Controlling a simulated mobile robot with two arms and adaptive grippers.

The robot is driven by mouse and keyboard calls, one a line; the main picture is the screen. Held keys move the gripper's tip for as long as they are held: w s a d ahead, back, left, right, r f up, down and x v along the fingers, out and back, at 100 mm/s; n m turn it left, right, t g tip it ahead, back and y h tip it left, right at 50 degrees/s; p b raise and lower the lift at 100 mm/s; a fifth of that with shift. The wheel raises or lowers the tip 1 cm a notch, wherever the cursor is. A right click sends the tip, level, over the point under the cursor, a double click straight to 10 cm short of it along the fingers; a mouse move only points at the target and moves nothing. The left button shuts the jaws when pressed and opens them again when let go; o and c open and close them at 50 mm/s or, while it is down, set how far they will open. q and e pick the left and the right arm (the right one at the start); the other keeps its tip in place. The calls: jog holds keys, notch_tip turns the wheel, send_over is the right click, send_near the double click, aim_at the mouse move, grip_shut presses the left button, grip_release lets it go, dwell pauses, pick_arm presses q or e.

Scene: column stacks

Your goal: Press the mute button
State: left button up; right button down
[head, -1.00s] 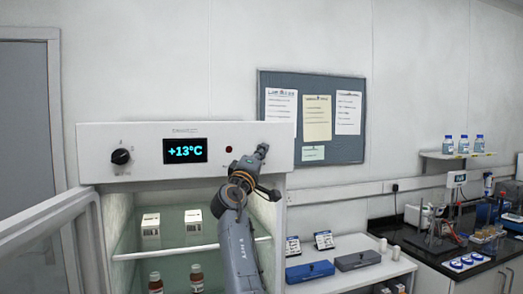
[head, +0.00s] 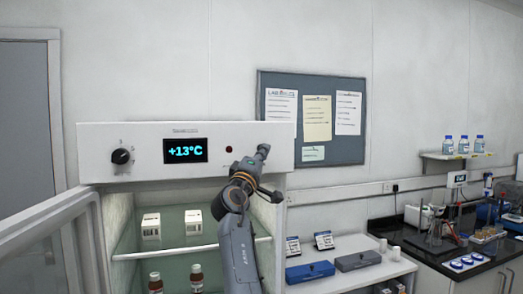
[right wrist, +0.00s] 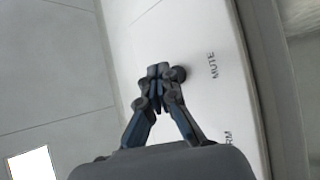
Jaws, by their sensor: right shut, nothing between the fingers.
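The mute button (right wrist: 179,73) is a small dark round knob on the white panel in the right wrist view, beside the printed word MUTE (right wrist: 212,65). My right gripper (right wrist: 158,71) is shut and empty, with its fingertips right at the button and partly overlapping it. I cannot tell whether they touch it or whether it is pressed in. In the head view my right gripper (head: 263,150) is in front of the right part of the fridge's top panel (head: 283,135) and hides the button there. My left gripper is not in view.
The panel also carries a black knob (head: 121,156), a display (head: 186,150) reading +13°C and a dark red light (head: 229,149). The fridge door (head: 50,225) stands open at the left. Boxes and bottles stand on the shelves inside. A white side table (head: 350,277) stands at the right.

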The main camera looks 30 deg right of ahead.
jog(key=s, duration=0.2)
jog(key=s+a, duration=0.1)
jog(key=s, duration=0.2)
jog(key=shift+p, duration=0.4)
jog(key=shift+w, duration=0.1)
dwell(0.6)
